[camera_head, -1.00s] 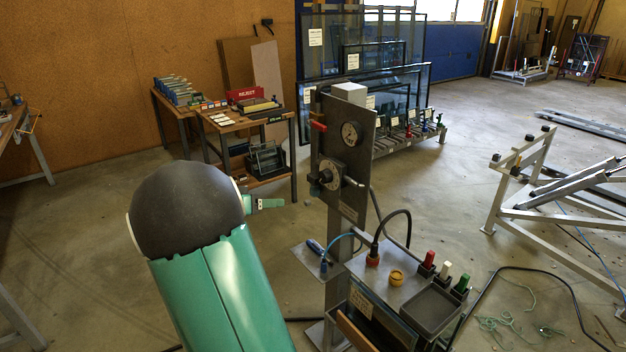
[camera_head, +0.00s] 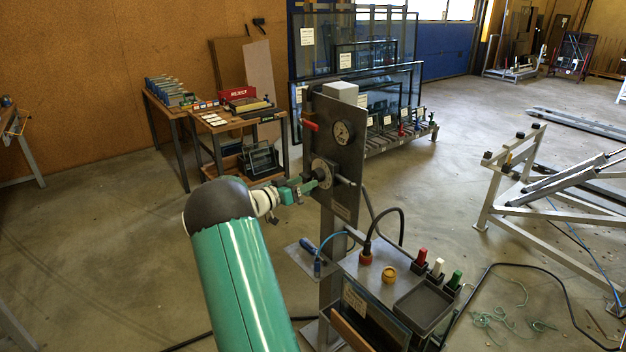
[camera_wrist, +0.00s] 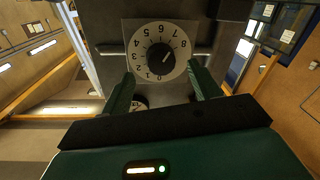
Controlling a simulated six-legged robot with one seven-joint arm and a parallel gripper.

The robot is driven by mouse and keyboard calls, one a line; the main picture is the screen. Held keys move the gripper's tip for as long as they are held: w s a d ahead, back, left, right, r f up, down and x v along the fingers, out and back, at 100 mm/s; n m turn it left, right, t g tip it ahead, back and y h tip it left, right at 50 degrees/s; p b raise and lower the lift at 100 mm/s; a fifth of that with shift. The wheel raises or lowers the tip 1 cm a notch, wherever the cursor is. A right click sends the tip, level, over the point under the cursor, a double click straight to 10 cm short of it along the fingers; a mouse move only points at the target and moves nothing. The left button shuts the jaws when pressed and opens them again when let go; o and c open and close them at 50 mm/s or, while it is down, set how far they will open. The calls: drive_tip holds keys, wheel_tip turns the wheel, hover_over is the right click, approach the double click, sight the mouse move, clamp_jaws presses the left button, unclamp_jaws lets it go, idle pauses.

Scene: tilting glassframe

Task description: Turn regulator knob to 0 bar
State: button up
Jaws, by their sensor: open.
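The regulator knob (camera_head: 322,173) sits on a round dial low on an upright grey panel (camera_head: 352,150). In the wrist view, the white dial (camera_wrist: 137,50) carries numbers 0 to 8, with 0 at the bottom of the picture. The dark knob (camera_wrist: 158,57) is at its centre, with a light mark pointing to the upper right, toward the 7–8 side; I cannot read it exactly. My gripper (camera_head: 308,186) is just in front of the dial. In the wrist view my gripper (camera_wrist: 161,70) is open, its fingers apart on either side of the dial's lower part, holding nothing.
A round gauge (camera_head: 342,132) and a red handle (camera_head: 310,125) are on the panel above the knob. A thin rod sticks out right of the knob. A cart (camera_head: 385,275) with hoses and coloured knobs stands below right. A table (camera_head: 240,120) stands behind.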

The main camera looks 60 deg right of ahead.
sight(315, 178)
drive_tip(key=shift+x, duration=2.35)
drive_tip(key=c, duration=1)
